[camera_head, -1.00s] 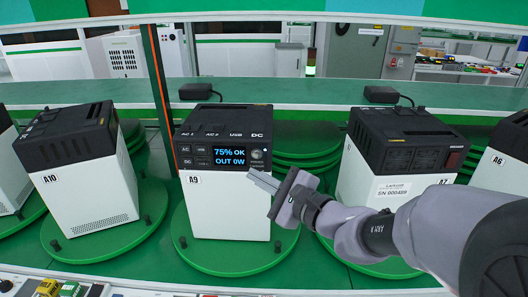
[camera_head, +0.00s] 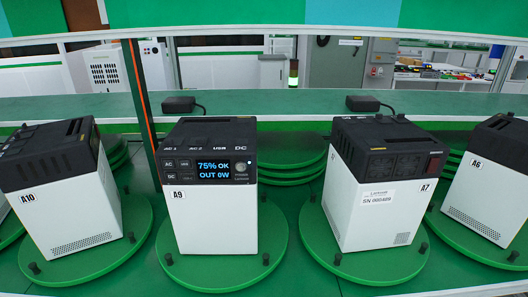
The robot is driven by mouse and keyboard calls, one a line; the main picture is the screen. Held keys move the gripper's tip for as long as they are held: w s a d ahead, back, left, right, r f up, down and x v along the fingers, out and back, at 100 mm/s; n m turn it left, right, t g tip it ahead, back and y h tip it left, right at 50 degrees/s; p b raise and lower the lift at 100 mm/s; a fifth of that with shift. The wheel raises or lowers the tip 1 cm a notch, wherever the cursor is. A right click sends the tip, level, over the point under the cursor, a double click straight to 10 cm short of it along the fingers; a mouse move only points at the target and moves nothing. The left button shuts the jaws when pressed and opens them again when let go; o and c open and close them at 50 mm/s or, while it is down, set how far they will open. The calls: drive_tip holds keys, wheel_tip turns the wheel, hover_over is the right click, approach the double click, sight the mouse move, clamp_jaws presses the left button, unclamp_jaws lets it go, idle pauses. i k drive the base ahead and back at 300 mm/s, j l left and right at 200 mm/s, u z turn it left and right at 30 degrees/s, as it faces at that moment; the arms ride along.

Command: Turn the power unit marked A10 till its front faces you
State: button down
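The power unit marked A10 (camera_head: 66,200) stands upright at the left on a round green turntable (camera_head: 137,222) with small dark pegs. It has a white body and a black top. A plain white side with the A10 label and a low vent grille is turned towards me, at a slant. No lit display shows on it. My gripper is not in view now.
Unit A9 (camera_head: 215,215) stands right of A10 with its lit display and buttons facing me. Unit A7 (camera_head: 375,205) shows sockets and a serial label. Unit A6 (camera_head: 487,195) is at the far right. Black adapters (camera_head: 179,104) lie on the green shelf (camera_head: 260,103) behind.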

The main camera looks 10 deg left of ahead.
sight(80, 267)
drive_tip(key=u, duration=1.8)
drive_tip(key=i+j+z, duration=0.2)
drive_tip(key=i+z, duration=0.15)
drive_tip(key=i+j+z, duration=0.3)
drive_tip(key=i, duration=0.1)
